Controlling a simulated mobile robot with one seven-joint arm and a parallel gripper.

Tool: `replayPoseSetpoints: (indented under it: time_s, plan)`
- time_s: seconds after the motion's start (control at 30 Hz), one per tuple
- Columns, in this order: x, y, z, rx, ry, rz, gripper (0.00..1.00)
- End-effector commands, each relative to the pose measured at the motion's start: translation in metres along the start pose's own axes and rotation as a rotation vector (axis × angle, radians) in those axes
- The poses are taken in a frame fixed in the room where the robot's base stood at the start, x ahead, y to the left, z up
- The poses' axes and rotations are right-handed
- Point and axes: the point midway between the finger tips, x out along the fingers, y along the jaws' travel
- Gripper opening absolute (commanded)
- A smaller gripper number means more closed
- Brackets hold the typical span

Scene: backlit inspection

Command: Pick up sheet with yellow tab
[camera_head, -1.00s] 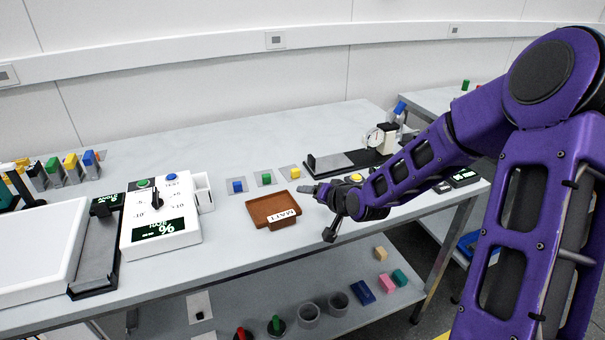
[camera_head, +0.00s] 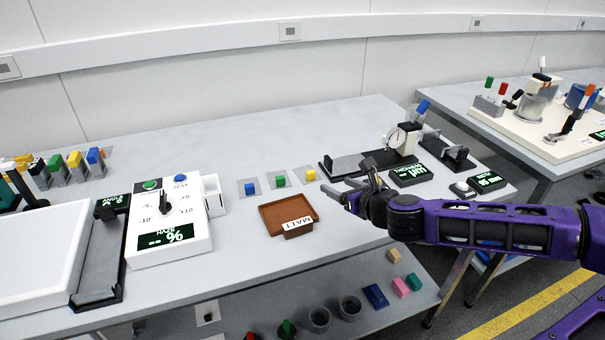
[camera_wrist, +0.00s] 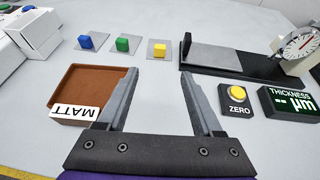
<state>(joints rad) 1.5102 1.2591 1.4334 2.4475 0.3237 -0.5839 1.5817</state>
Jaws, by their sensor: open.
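The sheet with the yellow tab (camera_head: 310,175) lies flat on the bench, at the right end of a row of three small grey sheets. Its yellow tab also shows in the wrist view (camera_wrist: 159,49), just beyond my fingertips. The sheets with the green tab (camera_head: 280,181) and the blue tab (camera_head: 250,188) lie to its left. My gripper (camera_head: 338,190) is open and empty, to the right of and nearer than the yellow-tab sheet. In the wrist view my two fingers (camera_wrist: 160,68) are spread apart above the bench, with bare surface between them.
A brown tray marked MATT (camera_head: 268,214) lies left of my gripper. A thickness gauge (camera_head: 397,142) and its display (camera_head: 409,175) stand to the right. A yellow ZERO button (camera_wrist: 238,94) is near my right finger. A white haze meter (camera_head: 165,225) stands left.

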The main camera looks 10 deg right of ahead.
Motion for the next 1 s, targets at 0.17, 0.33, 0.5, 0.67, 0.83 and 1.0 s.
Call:
replayPoseSetpoints:
  time_s: [0.17, 0.33, 0.5, 0.67, 0.83, 1.0]
  plan:
    - [0.036, 0.002, -0.002, -0.006, 0.000, 0.003, 0.68]
    - [0.072, 0.002, -0.002, -0.007, 0.001, 0.003, 0.68]
    - [0.101, 0.001, -0.001, -0.008, 0.001, 0.002, 0.68]
    - [0.112, 0.001, -0.001, -0.008, 0.001, 0.002, 0.68]
    - [0.130, 0.002, -0.002, -0.009, 0.002, 0.002, 0.68]
    - [0.155, 0.001, -0.001, -0.009, 0.001, 0.001, 0.68]
